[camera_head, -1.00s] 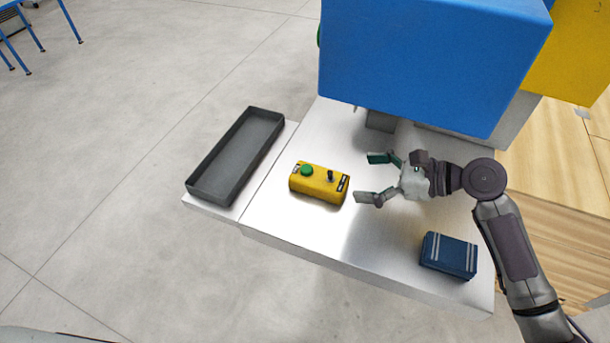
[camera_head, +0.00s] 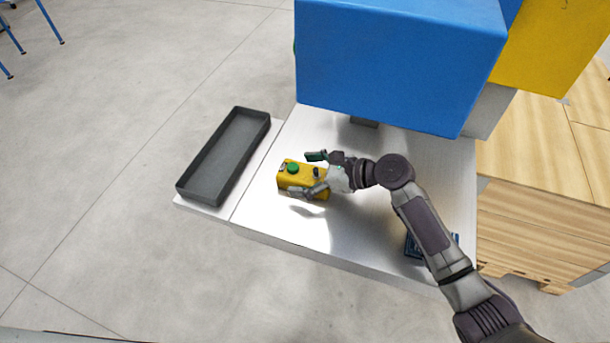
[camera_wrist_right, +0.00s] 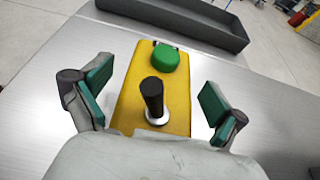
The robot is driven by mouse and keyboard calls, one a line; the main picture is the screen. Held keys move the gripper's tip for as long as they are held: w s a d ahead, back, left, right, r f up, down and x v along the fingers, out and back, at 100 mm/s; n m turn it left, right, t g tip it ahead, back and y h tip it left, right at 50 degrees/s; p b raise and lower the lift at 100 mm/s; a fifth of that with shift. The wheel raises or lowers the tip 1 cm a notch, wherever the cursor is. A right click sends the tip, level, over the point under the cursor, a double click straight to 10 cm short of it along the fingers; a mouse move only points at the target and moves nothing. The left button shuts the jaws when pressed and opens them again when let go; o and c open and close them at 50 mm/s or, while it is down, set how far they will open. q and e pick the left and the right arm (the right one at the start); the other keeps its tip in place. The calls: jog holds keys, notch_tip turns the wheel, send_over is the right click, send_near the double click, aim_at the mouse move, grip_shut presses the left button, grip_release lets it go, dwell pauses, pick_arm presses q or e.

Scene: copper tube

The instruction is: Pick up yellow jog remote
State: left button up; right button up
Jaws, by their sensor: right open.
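The yellow jog remote (camera_head: 290,182) lies on the light metal table, with a green button at its left end. In the right wrist view the remote (camera_wrist_right: 128,90) shows its green button and a black joystick, and it lies between the two green-padded fingers. My right gripper (camera_head: 307,173) is open, with one finger on each side of the remote. In the right wrist view the gripper (camera_wrist_right: 155,100) has visible gaps between its fingers and the remote's sides. The gripper hides the remote's right end in the head view. My left gripper is not in view.
A dark grey tray (camera_head: 182,190) stands at the table's left edge, left of the remote. A blue box (camera_head: 411,246) is partly hidden by my right arm. A large blue block (camera_head: 390,65) overhangs the table's back. Bare table (camera_head: 350,235) lies in front.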

aim_at(303, 176)
jog(key=shift+c, duration=0.2)
jog(key=shift+d, duration=0.1)
jog(key=c, duration=1.4)
jog(key=shift+r, duration=0.1)
jog(key=shift+r, duration=0.3)
jog(key=r, duration=0.2)
jog(key=s+r, duration=0.1)
jog(key=shift+r+b, duration=0.3)
jog(key=shift+r, duration=0.1)
jog(key=s+a+r, duration=0.1)
jog(key=s+r, duration=0.5)
jog(key=s, duration=0.4)
jog(key=shift+s+r, duration=0.25)
jog(key=shift+s, duration=0.1)
jog(key=shift+w, duration=0.1)
